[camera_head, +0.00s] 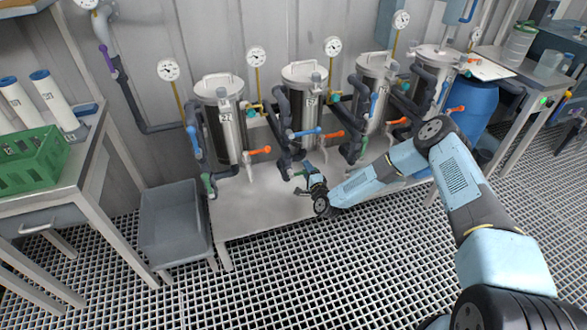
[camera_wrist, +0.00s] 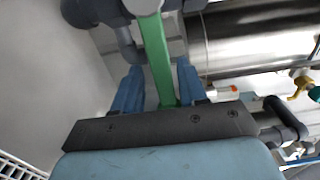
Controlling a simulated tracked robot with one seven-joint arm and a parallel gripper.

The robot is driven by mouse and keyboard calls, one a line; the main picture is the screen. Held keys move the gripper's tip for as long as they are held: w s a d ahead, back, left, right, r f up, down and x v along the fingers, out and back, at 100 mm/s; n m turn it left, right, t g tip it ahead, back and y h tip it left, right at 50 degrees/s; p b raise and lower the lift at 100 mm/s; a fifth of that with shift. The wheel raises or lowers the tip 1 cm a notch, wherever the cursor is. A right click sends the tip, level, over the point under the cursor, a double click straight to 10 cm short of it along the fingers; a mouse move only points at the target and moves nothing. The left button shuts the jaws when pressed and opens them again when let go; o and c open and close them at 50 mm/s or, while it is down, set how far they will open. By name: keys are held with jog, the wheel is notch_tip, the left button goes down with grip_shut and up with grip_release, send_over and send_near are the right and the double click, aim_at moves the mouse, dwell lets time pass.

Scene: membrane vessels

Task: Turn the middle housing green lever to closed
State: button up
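The green lever (camera_wrist: 156,52) runs down the middle of the wrist view from a grey valve fitting, between the two blue fingers of my gripper (camera_wrist: 158,78). The fingers stand apart on either side of it, with a gap at least on the right; contact on the left is unclear. In the head view, my gripper (camera_head: 303,182) is low in front of the second steel housing from the left (camera_head: 303,105). A bit of green lever (camera_head: 299,173) shows there, mostly hidden by the gripper.
Blue lever (camera_head: 305,133) and orange lever (camera_head: 332,134) sit above my gripper. Other housings stand either side, the left one (camera_head: 221,125) with its own green lever (camera_head: 208,183). A grey bin (camera_head: 173,222) and green crate (camera_head: 30,160) are left. The grating floor in front is clear.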

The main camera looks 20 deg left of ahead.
jog(key=shift+r, duration=0.1)
jog(key=v, duration=1.3)
jog(key=shift+s+d, duration=0.25)
jog(key=shift+d, duration=0.05)
